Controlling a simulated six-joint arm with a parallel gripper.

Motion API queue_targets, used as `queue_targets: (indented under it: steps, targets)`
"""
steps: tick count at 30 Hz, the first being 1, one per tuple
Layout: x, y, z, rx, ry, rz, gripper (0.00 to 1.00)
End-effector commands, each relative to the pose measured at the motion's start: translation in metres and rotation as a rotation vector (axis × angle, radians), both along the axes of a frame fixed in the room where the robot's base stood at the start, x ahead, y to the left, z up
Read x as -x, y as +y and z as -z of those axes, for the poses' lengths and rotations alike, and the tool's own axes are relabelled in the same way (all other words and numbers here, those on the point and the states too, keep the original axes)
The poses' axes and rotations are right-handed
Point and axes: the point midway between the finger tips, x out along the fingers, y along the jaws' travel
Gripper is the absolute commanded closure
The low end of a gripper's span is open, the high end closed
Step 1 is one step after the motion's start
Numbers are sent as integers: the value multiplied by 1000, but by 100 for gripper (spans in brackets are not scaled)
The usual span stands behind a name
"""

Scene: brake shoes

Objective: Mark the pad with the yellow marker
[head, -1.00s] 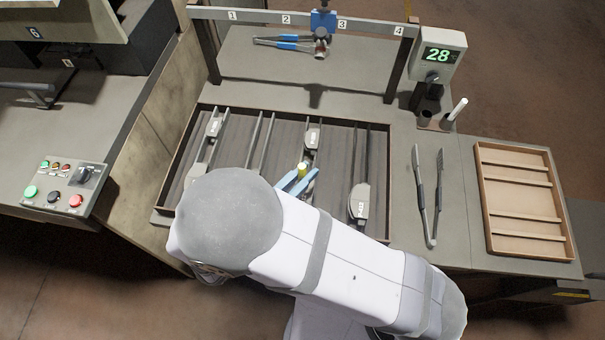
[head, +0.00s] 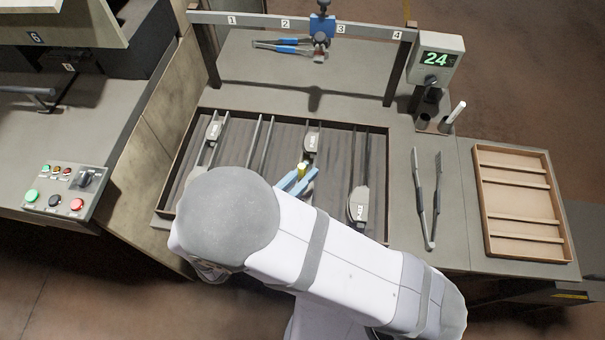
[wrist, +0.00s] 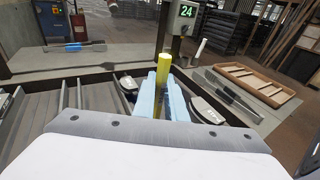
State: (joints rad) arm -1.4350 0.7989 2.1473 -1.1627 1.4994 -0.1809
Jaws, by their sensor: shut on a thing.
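My gripper (head: 298,182) is over the middle of the slotted tray, with blue fingers shut on the yellow marker (head: 301,169). In the wrist view the yellow marker (wrist: 163,70) stands upright between the fingers (wrist: 160,97). Its lower end is hidden. Grey brake pads stand in the tray: one (head: 312,140) just beyond the gripper, one (head: 358,203) at the right, one (head: 213,131) at the left. I cannot tell whether the marker touches a pad. My arm hides the front of the tray.
The slotted tray (head: 390,180) has dark rails. Long tongs (head: 428,200) and an empty wooden tray (head: 482,200) lie at the right. A display reading 24 (head: 437,58) stands behind, near a white marker (head: 457,110) in a holder. A numbered rail (head: 262,18) with a blue clamp (head: 322,24) spans the back.

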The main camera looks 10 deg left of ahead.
Motion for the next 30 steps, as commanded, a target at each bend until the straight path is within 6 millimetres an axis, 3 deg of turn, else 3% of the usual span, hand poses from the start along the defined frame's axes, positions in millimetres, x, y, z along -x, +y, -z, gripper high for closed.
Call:
queue_targets:
  steps: [30]
  targets:
    - [-9,0,1,-1,1,0,100]
